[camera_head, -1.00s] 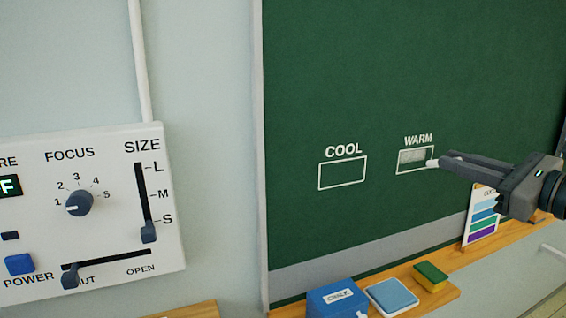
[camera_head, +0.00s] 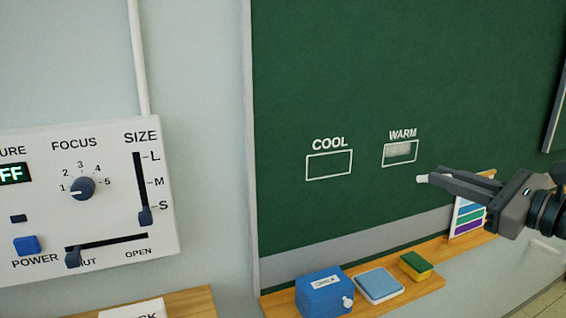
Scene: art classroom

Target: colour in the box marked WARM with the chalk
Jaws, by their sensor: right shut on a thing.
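The box marked WARM (camera_head: 400,153) is drawn in white outline on the green chalkboard (camera_head: 320,80). Its upper part is filled with pale chalk, and a green strip shows along its bottom. The box marked COOL (camera_head: 329,165), to its left, is plain green inside. My right gripper (camera_head: 430,178) is shut on a white piece of chalk (camera_head: 422,179), whose tip sticks out to the left. The chalk is below and right of the WARM box in the picture, outside its outline. My left gripper is not in view.
On the wooden ledge (camera_head: 433,289) are a blue chalk box (camera_head: 324,293), a light blue pad (camera_head: 379,285) and a green and yellow sponge (camera_head: 416,266). A colour card (camera_head: 467,218) stands behind my gripper. A control panel (camera_head: 85,200) is at left.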

